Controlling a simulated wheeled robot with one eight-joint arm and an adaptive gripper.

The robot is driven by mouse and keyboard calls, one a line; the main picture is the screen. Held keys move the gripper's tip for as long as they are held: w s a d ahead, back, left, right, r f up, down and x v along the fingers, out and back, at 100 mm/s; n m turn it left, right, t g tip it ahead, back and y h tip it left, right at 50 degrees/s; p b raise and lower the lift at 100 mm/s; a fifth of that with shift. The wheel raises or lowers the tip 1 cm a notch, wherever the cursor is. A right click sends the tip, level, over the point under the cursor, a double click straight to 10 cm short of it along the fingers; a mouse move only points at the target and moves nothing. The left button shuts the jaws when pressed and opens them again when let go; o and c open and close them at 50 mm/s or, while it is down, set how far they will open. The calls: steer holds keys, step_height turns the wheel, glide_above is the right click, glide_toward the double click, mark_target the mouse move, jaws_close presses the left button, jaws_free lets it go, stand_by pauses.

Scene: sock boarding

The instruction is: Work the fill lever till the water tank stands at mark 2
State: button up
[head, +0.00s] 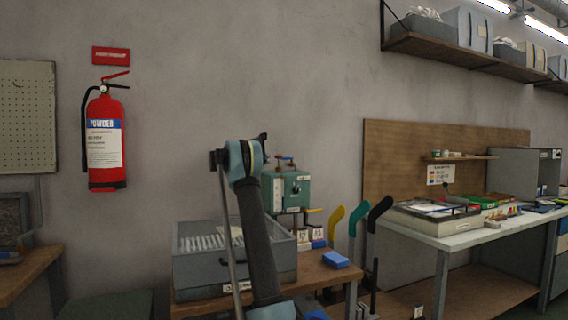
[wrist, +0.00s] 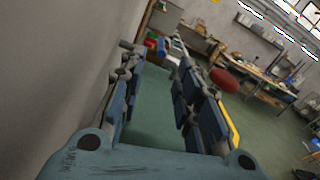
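In the head view my raised arm stands in front of the bench, and I cannot make out the fingers there.
On the low bench (head: 326,276) are a grey bin (head: 205,264), a blue block (head: 335,259) and small labelled boxes. Yellow, teal and black paddle-shaped things stand at its right. A white-topped workbench (head: 455,239) is farther right. A red fire extinguisher (head: 105,140) hangs on the wall.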

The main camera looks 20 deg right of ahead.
mark_target(291, 158)
steer(key=d, duration=1.1)
steer(key=shift+w, duration=0.15)
jaws_close()
